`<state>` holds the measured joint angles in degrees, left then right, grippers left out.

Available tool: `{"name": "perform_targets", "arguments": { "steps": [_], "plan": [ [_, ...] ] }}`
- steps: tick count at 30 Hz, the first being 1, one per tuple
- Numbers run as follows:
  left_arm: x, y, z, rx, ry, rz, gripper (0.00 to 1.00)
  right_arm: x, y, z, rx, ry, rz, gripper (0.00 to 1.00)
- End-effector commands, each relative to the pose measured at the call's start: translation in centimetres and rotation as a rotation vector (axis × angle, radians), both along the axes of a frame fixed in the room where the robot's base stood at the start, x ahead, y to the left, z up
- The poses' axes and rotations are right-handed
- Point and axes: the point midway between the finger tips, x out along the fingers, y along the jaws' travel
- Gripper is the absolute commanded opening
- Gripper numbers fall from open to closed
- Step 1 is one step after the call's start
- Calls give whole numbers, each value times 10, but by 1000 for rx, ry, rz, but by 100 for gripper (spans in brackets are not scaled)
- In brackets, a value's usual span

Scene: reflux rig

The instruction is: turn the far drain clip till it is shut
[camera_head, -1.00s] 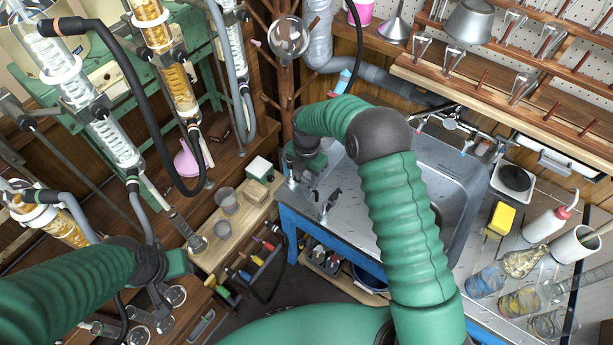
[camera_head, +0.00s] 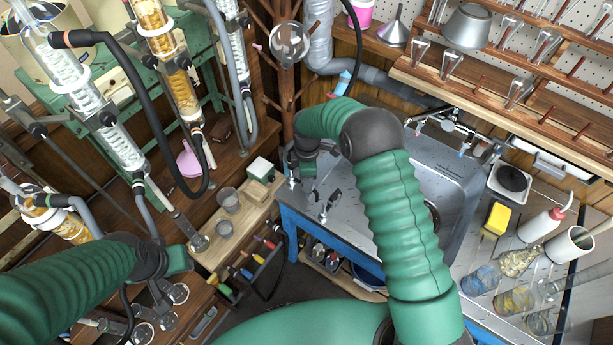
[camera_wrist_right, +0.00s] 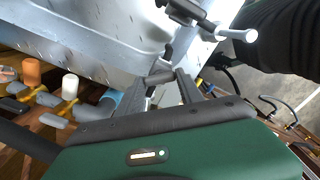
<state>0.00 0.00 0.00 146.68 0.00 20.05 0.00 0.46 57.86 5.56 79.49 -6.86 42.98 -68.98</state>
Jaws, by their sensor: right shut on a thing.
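My right gripper (camera_wrist_right: 165,98) is shut on the far drain clip (camera_wrist_right: 160,75), a small dark metal part at the sink's edge in the right wrist view. In the head view my right gripper (camera_head: 306,162) is over the back left corner of the sink counter, and its wrist hides most of that clip. A second drain clip (camera_head: 328,205), dark metal, stands nearer on the same counter, free of the gripper. Its pale-ended bar (camera_wrist_right: 236,35) shows in the wrist view. My left gripper (camera_head: 180,258) is at the lower left, and its fingers cannot be made out.
The steel sink (camera_head: 440,165) lies right of the clips. A wooden bench (camera_head: 225,255) with small beakers is to the left. Glass condensers (camera_head: 110,135) and black hoses stand near my left arm. A yellow sponge (camera_head: 497,219) and glassware are at the right.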

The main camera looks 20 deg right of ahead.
Motion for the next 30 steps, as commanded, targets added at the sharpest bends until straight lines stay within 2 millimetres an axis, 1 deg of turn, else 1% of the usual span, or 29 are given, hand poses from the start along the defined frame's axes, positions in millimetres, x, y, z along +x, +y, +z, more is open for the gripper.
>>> {"name": "perform_targets", "arguments": {
  "steps": [1,12,18,24,30],
  "plan": [
    [0,0,2,0,0,0,36,5,-3,5,-4,-15,-42,3],
    [0,0,6,0,0,0,36,5,-3,5,-2,-15,-387,3],
    [0,0,8,0,0,0,36,5,-3,5,-2,-16,-545,3],
    [0,0,9,0,0,0,36,5,-3,5,-1,-16,-653,3],
    [0,0,9,0,0,0,36,5,-3,5,0,-16,-714,3]
  ]
}}
